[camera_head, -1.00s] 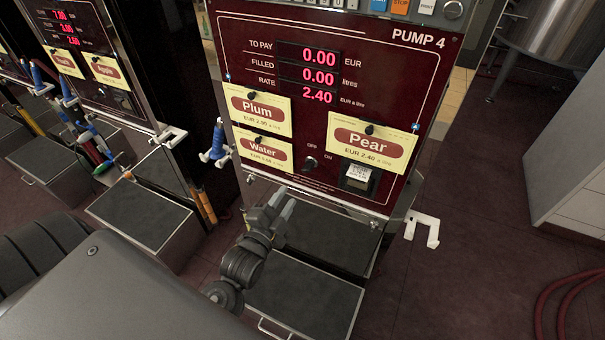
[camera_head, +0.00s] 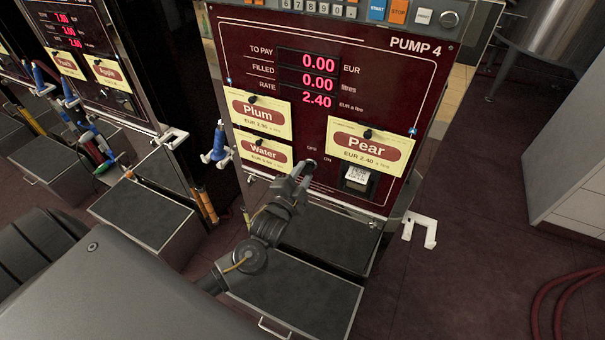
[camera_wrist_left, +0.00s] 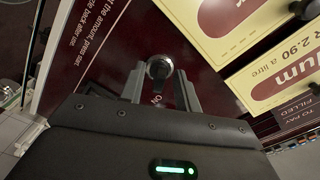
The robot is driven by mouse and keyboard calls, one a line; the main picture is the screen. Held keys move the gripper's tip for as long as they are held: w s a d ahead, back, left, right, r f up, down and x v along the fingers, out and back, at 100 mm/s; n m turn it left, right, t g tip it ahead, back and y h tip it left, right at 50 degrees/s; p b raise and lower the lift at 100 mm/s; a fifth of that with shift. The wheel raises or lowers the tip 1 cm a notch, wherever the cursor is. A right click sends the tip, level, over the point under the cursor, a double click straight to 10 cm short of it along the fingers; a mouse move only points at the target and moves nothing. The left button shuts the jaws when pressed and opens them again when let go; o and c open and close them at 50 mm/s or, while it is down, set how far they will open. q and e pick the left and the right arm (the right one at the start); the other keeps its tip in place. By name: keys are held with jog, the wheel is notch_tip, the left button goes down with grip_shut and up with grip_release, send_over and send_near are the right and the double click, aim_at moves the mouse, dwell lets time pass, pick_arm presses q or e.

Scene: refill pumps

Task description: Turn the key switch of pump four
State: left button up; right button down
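Pump four (camera_head: 370,85) has a dark red front panel. Its key switch (camera_head: 312,163) is a small round dark knob low on the panel, between the OFF and ON marks, partly hidden by my gripper in the head view. My left gripper (camera_head: 302,172) is right at the switch. In the left wrist view the switch (camera_wrist_left: 158,68) has a metal rim and lies between the tips of my two fingers (camera_wrist_left: 160,85). The fingers are apart, one on each side of it. I cannot tell whether they touch it. My right gripper is not in view.
Plum (camera_head: 260,112), Water (camera_head: 264,153) and Pear (camera_head: 368,150) cards surround the switch. A small white-topped block (camera_head: 356,177) sits right of it. A blue nozzle (camera_head: 217,143) hangs left of the panel, and a white bracket (camera_head: 420,229) sticks out at right.

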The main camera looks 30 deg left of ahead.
pick_arm(q)
grip_shut()
jog(key=shift+n, duration=0.4)
jog(key=shift+d+f+n+p, duration=0.15)
jog(key=shift+n+p, duration=0.5)
jog(key=shift+n, duration=2.05)
jog(key=shift+d+n+p, duration=0.15)
jog(key=shift+n+p, duration=0.5)
jog(key=shift+n, duration=2.35)
